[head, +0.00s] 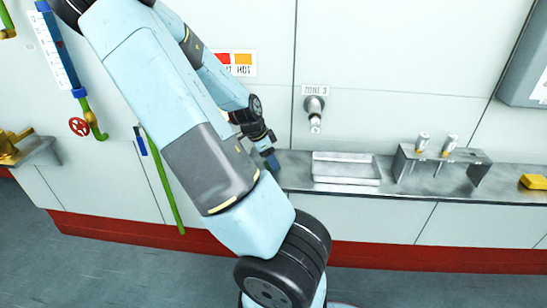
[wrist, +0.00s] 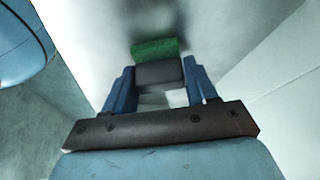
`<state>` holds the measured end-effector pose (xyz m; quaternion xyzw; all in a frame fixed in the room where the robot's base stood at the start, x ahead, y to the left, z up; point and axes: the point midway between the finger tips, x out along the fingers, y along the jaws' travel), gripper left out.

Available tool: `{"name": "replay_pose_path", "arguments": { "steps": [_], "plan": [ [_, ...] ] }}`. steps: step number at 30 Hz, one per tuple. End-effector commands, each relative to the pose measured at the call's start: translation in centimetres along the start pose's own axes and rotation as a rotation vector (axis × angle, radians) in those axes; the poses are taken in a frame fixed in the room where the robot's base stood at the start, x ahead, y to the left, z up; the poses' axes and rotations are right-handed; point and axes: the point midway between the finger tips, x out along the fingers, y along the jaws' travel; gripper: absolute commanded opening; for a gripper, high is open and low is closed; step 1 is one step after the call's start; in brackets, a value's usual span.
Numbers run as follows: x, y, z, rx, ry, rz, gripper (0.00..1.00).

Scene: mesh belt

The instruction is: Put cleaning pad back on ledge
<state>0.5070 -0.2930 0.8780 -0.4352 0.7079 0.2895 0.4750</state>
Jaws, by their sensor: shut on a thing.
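The cleaning pad (wrist: 160,76) shows in the wrist view as a dark grey block with a green strip along its far side. It sits between the two blue fingers of my gripper (wrist: 160,84), which is shut on it. In the head view my gripper (head: 271,160) is at the left part of the grey metal ledge (head: 300,180), pointing down. The pad cannot be made out in that view. A pale grey surface lies beyond the pad in the wrist view; I cannot tell whether the pad touches it.
On the ledge, right of my gripper, stand a shallow metal tray (head: 346,180), a metal rack (head: 410,158) with two small cylinders, and a yellow block (head: 534,182). A nozzle (head: 315,112) sticks out of the wall above. A green pole (head: 165,188) leans at the left.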

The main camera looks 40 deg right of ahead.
Motion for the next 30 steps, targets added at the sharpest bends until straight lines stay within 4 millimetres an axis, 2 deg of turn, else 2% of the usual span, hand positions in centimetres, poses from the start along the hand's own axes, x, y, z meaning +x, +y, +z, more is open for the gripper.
{"name": "replay_pose_path", "arguments": {
  "steps": [3,4,12,23,30],
  "plan": [
    [0.0,0.1,0.1,-0.001,0.0,0.002,0.33],
    [0.0,0.1,0.1,-0.002,0.0,0.002,0.59],
    [0.0,0.1,0.1,-0.001,0.0,0.002,0.83],
    [-0.5,0.0,0.1,-0.001,0.0,0.001,0.83],
    [-2.9,-0.1,0.1,-0.003,-0.001,-0.002,0.83]
  ]
}}
